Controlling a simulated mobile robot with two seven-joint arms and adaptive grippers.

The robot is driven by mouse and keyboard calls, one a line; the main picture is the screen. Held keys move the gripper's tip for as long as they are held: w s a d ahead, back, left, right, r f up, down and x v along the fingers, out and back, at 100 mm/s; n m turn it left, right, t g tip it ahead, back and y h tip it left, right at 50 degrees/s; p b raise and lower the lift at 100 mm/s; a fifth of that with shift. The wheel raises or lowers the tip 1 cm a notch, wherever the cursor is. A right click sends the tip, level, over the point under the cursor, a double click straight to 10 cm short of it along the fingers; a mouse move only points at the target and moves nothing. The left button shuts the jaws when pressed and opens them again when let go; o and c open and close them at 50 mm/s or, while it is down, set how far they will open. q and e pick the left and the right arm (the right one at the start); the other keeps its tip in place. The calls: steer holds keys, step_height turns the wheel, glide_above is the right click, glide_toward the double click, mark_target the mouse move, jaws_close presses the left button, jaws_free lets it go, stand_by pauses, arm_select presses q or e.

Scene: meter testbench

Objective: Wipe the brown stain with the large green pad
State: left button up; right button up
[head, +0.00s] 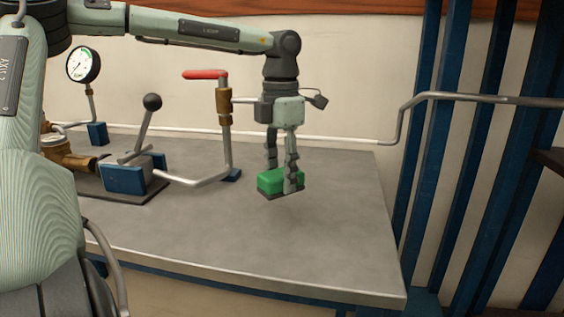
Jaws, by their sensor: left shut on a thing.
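The green pad (269,182) is a block with a dark underside, in the head view over the right half of the bench top. My left gripper (281,181) points down and is shut on the pad, with fingers on either side of it. The pad looks close to the grey surface, but I cannot tell whether it touches. I see no brown stain on the visible bench top; the pad and gripper may hide part of it. My right gripper is not in view.
The grey bench top (325,225) is clear in front and right of the pad. A red-handled valve (224,100) on a bent pipe stands just left of my gripper. A black-knobbed lever (148,120) and a gauge (83,65) are farther left. Blue posts (425,150) stand right.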

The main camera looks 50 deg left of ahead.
arm_select(q)
steer(key=shift+r, duration=1)
